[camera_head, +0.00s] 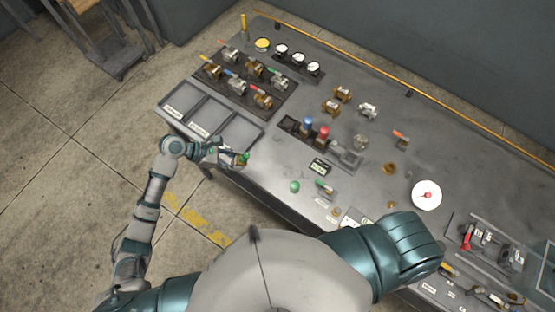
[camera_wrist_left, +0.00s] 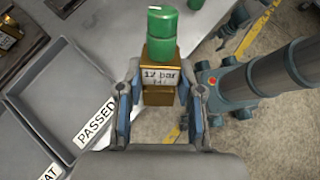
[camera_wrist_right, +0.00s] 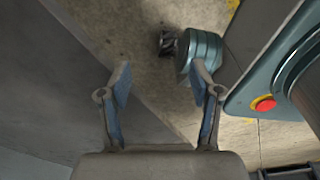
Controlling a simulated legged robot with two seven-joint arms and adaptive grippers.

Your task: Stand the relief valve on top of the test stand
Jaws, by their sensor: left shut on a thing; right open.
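The relief valve (camera_wrist_left: 160,65) has a brass body with a "12 bar" label and a green cap. In the left wrist view it is upright between the fingers of my left gripper (camera_wrist_left: 160,92), which is shut on its body. In the head view the valve's green cap (camera_head: 244,156) shows at my left gripper (camera_head: 230,157), by the front edge of the bench near the trays. A dark fixture (camera_head: 318,140) with blue and red fittings stands mid-bench; I cannot tell whether it is the test stand. My right gripper (camera_wrist_right: 157,82) is open and empty.
Labelled trays (camera_head: 234,131) line the bench's front left, one reading "PASSED" (camera_wrist_left: 95,122). Several valves stand on a dark rack (camera_head: 272,92) behind them.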

